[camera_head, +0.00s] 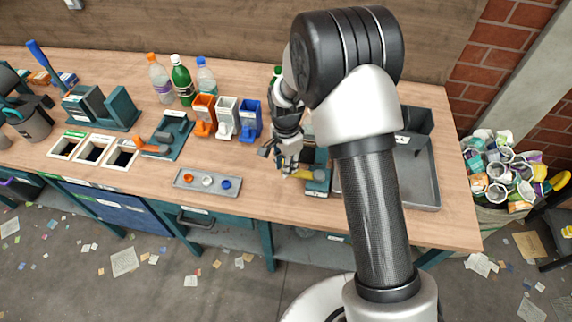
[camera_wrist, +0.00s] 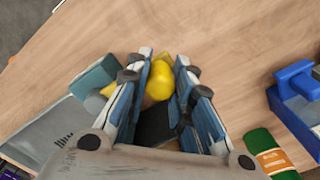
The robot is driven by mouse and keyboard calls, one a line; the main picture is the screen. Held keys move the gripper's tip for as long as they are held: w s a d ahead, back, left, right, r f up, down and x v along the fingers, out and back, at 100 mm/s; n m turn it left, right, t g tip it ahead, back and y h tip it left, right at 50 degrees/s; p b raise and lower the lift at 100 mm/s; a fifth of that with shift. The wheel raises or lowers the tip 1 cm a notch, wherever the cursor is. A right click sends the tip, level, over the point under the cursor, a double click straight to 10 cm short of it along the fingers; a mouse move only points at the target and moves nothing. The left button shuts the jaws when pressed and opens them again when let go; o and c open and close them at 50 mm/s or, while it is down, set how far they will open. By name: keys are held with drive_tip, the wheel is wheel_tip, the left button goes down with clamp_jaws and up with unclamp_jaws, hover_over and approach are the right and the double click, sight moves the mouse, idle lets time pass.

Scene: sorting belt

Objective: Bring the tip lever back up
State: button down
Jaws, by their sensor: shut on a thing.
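The tip lever (camera_head: 303,175) is yellow and belongs to a small teal-based unit (camera_head: 319,183) near the front edge of the bench, right of centre. It looks low, lying roughly level and pointing left. My gripper (camera_head: 284,170) reaches down from above and is shut on the lever's end. In the wrist view the lever's rounded yellow knob (camera_wrist: 160,82) sits between the fingertips. The rest of the lever and much of its unit are hidden by the gripper and my arm.
A grey tray (camera_head: 237,193) with three small caps lies left of the gripper. Orange, white and blue dispensers (camera_head: 250,122) and bottles (camera_head: 182,82) stand behind. An orange-levered teal unit (camera_head: 181,128) is further left. A large grey tray (camera_head: 423,170) is on the right.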

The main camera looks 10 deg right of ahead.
drive_tip(key=shift+w+r, duration=0.1)
drive_tip(key=shift+w, duration=0.05)
drive_tip(key=c, duration=1.4)
unclamp_jaws()
drive_tip(key=shift+o, duration=0.2)
wheel_tip(320, 180, up, 12)
